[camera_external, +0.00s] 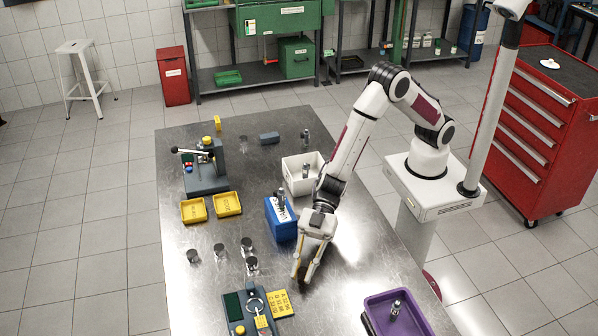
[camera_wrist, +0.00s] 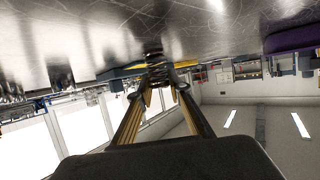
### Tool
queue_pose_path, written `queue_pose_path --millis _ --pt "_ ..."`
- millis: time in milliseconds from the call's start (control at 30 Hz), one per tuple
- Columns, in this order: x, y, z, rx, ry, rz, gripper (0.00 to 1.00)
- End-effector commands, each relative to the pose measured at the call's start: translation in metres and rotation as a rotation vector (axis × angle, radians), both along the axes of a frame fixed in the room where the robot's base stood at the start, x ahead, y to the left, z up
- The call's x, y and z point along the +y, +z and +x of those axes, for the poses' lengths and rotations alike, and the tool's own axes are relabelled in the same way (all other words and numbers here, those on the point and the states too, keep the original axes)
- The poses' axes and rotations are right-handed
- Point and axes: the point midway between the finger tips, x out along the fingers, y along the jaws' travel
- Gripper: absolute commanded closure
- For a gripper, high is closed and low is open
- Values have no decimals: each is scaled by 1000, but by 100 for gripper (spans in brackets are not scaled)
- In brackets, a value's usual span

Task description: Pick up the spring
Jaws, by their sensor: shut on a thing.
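My gripper (camera_external: 303,276) points down low over the metal table, in front of the blue bin (camera_external: 283,230). In the wrist view its two long fingers (camera_wrist: 158,78) come together at the tips. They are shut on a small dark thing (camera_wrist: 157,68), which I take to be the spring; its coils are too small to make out. In the external view the spring between the tips cannot be made out.
A yellow plate (camera_external: 281,303) and blue device (camera_external: 246,311) lie left of my gripper. A white bin (camera_external: 303,187) is behind, a purple tray (camera_external: 413,319) front right. Table between gripper and tray is clear.

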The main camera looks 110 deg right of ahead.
Motion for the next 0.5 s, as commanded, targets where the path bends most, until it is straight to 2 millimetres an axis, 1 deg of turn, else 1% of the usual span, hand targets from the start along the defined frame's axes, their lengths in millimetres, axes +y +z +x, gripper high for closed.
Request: queue_pose_path --millis 267,367,500 --pt "0 2 0 -1 0 0 100" --pt "0 6 0 -1 0 0 100" --pt "0 17 0 -2 -1 1 100"
